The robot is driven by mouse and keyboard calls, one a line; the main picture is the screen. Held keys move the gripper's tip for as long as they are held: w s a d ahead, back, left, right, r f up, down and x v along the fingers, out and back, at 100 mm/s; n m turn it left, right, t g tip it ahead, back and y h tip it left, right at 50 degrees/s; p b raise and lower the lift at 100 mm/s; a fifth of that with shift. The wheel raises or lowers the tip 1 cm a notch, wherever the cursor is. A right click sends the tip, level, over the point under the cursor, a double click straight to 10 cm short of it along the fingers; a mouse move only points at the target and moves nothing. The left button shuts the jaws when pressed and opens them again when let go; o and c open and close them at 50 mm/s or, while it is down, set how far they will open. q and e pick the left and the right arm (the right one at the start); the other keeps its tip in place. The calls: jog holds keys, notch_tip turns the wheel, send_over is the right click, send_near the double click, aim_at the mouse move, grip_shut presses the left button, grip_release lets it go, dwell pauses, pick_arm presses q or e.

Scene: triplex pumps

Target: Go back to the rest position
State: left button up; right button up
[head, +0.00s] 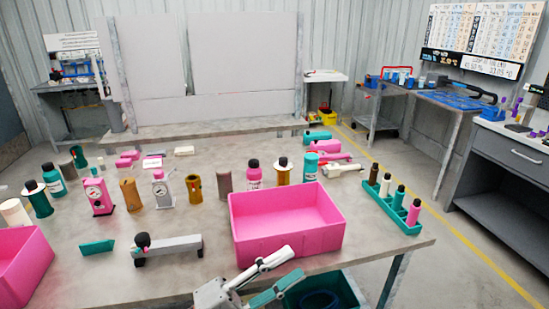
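My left gripper (296,262) shows at the bottom middle of the head view, in front of the large pink bin (290,248). One pale finger and one teal finger point up and to the right. Their tips are apart, and I see nothing held between them. The gripper overlaps the table's front edge in the picture. My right gripper is not in view.
The grey table (190,270) holds several bottles, gauges and cylinders in a row. A second pink bin (22,262) is at the left. A teal rack (392,205) with several bottles stands at the right. A dark teal crate (325,292) is below the front edge.

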pick_arm(q)
jog(key=w+a+f+n+t+y, duration=0.1)
jog(key=a+f+n+t+y, duration=0.2)
jog(key=a+f+n+y, duration=0.4)
jog(key=w+a+f+n+t+y, duration=0.1)
jog(key=a+f+n+t+y, duration=0.35)
jog(key=f+n, duration=0.55)
jog(key=s+a+f+n+g+y, duration=0.3)
jog(key=s+a+f, duration=0.2)
jog(key=f, duration=0.4)
jog(key=s+a+f+n+g+y, duration=0.3)
jog(key=s+a+f+n, duration=0.1)
jog(key=s+f, duration=0.4)
jog(key=shift+s+a+f+n, duration=0.15)
jog(key=shift+a+f+n, duration=0.15)
jog(key=shift+a+f, duration=0.4)
jog(key=shift+a+r, duration=0.1)
jog(key=shift+r, duration=0.05)
